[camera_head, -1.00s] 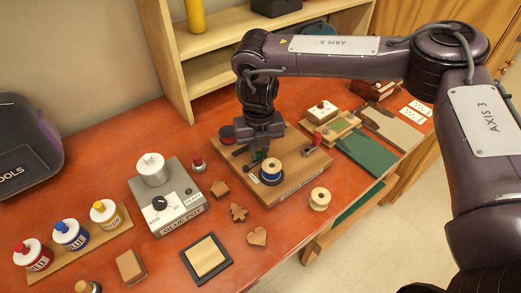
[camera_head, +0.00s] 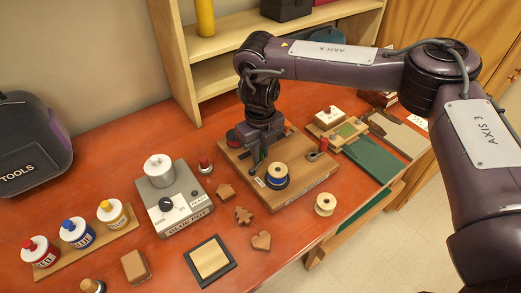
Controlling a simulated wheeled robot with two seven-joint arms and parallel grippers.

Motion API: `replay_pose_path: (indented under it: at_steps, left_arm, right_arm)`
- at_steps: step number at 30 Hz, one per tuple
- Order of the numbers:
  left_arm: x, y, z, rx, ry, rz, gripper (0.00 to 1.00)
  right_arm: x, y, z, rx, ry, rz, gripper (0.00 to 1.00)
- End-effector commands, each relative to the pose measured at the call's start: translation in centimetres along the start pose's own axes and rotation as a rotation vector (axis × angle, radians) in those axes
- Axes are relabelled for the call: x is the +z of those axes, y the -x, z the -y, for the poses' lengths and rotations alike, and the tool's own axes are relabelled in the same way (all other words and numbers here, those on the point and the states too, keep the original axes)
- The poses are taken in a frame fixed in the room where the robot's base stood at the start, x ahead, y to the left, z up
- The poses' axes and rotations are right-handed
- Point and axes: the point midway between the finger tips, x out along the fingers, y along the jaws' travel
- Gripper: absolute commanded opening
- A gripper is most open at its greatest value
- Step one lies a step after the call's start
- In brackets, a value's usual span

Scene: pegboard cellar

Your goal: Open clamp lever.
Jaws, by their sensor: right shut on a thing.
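A wooden base board (camera_head: 297,187) lies on the red bench. My right gripper (camera_head: 257,165) points down over the board, between the two spools. It is shut on a slim dark part beside the blue spool, which looks like the clamp lever; the fingers hide most of it. My left gripper is not in view.
A glue pot unit (camera_head: 180,208) stands left of the board, with a small red-topped piece (camera_head: 205,166) between. A green mat (camera_head: 373,159) lies to the right. A shelf (camera_head: 225,73) stands behind.

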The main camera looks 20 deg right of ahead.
Motion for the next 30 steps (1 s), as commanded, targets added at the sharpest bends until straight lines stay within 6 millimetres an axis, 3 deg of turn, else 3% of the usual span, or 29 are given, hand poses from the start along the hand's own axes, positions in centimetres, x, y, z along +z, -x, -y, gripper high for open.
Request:
replay_pose_path:
  at_steps: [5,6,10,20,23,30]
  left_arm:
    - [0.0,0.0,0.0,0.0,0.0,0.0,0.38]
    - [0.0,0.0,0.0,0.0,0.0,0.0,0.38]
    - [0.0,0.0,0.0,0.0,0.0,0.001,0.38]
    - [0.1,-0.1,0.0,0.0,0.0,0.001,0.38]
    - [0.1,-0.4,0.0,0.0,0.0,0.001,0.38]
    - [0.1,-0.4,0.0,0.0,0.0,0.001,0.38]
  right_arm:
    - [0.1,0.1,0.0,0.0,-0.001,0.004,0.0]
    - [0.1,0.1,0.0,0.0,-0.001,0.004,0.2]
    - [0.1,0.1,0.0,0.0,-0.001,0.003,0.37]
    - [0.1,0.3,0.0,0.0,-0.001,0.002,0.38]
    - [0.1,1.3,0.0,0.001,-0.001,0.004,0.38]
    - [0.1,5.7,0.1,-0.003,-0.001,0.007,0.38]
